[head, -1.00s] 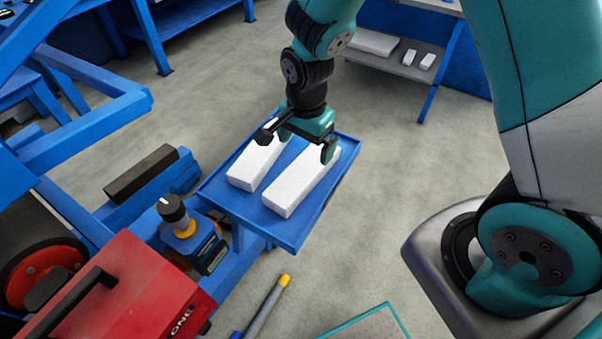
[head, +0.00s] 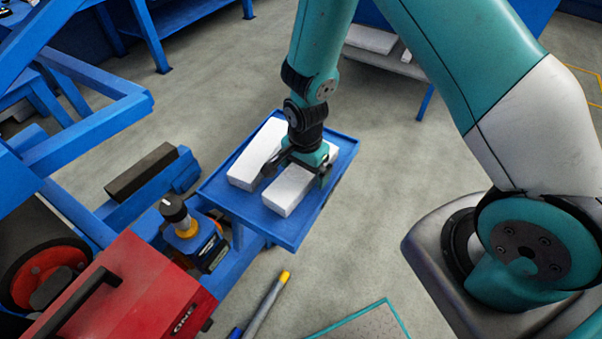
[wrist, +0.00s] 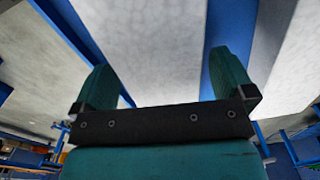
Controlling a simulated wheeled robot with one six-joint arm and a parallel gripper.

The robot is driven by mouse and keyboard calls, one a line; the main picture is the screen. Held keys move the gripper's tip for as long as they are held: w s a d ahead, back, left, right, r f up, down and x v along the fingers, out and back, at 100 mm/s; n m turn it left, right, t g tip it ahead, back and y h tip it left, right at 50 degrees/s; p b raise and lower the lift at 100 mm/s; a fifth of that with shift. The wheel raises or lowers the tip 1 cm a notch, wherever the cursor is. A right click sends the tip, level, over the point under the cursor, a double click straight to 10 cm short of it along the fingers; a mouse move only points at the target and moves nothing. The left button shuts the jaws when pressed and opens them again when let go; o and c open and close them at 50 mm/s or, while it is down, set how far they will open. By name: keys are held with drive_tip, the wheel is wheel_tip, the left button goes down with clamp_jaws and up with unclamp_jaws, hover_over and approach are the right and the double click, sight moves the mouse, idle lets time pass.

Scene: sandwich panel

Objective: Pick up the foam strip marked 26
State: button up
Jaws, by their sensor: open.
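Two long white foam strips lie side by side on a blue tray (head: 281,231). The left strip (head: 250,165) is mostly clear to see; the right strip (head: 287,194) is partly hidden by my gripper (head: 296,172). No number can be read on either, so I cannot tell which is marked 26. My gripper is open, low over the right strip, with a finger to each side. In the wrist view, one strip (wrist: 150,45) fills the space between the fingers of my gripper (wrist: 167,82), and another strip (wrist: 296,60) lies to the right.
A red case (head: 122,285) and a black-knobbed device (head: 190,230) stand left of the tray. A blue frame (head: 90,125) rises at the upper left. A shelf with white blocks (head: 370,40) is behind. Grey floor (head: 400,160) is open to the right.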

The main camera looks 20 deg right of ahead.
drive_tip(key=c, duration=1)
drive_tip(key=shift+r, duration=0.2)
